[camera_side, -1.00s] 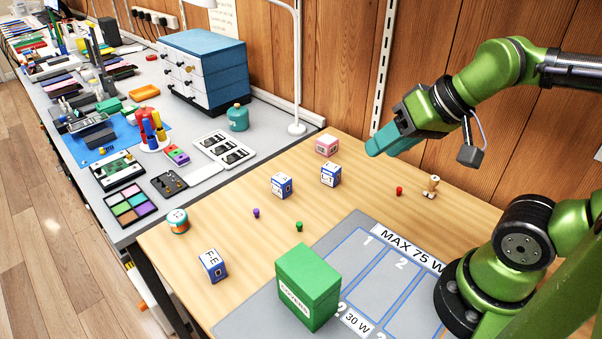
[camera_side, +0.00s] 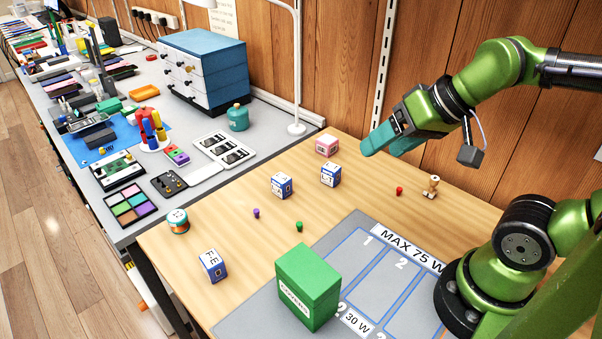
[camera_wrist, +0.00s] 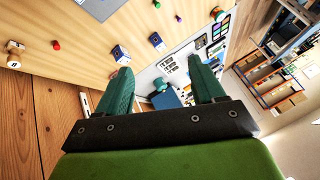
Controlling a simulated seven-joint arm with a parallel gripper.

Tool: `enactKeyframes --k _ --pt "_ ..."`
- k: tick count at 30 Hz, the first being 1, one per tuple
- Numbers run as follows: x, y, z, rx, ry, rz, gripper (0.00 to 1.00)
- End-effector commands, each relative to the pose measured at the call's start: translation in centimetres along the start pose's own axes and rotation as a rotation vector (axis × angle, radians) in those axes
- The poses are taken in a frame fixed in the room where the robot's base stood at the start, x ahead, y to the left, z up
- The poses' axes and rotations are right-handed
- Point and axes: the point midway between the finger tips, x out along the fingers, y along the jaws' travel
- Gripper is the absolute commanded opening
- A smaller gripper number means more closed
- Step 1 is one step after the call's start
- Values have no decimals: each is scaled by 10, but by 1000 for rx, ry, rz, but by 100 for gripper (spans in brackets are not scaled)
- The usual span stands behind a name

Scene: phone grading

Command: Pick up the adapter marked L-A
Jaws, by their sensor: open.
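Several blue-and-white cube adapters stand on the wooden table. One (camera_side: 330,174) is nearest my gripper, another (camera_side: 281,185) is to its left, and a third (camera_side: 213,265), whose label looks like F-E, is at the front left. The labels on the first two are too small to read surely, so I cannot tell which is L-A. Cubes also show in the wrist view, one (camera_wrist: 120,54) near the left finger and one (camera_wrist: 157,41) further up. My gripper (camera_side: 380,150) is open and empty, high above the table's back edge; its two teal fingers also show in the wrist view (camera_wrist: 163,82).
A pink cube (camera_side: 327,146), a wooden stamp (camera_side: 431,187) and red (camera_side: 399,191), purple (camera_side: 256,212) and green (camera_side: 299,226) pegs stand around. A tall green box (camera_side: 307,287) sits on the grey marked mat (camera_side: 345,240). A round tin (camera_side: 178,221) is left.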

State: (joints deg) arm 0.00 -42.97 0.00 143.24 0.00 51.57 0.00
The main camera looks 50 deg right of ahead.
Motion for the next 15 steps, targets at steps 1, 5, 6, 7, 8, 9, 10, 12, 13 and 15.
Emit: enactKeyframes --k 1,5,6,7,8,9,10,12,13,15 --pt "0 0 0 0 0 0 68" --pt "8 2 3 4 -36 14 68" --pt "14 2 2 5 -56 22 68" --pt "17 1 0 4 -71 30 68" --pt "22 1 -3 2 -88 39 68" --pt "29 -1 -9 -4 -113 53 68" --pt "34 -3 -15 -11 -133 64 68" --pt "49 -7 -29 -37 -182 92 68" --pt "56 -9 -36 -51 -201 104 68" --pt "73 -14 -52 -86 -248 130 68"
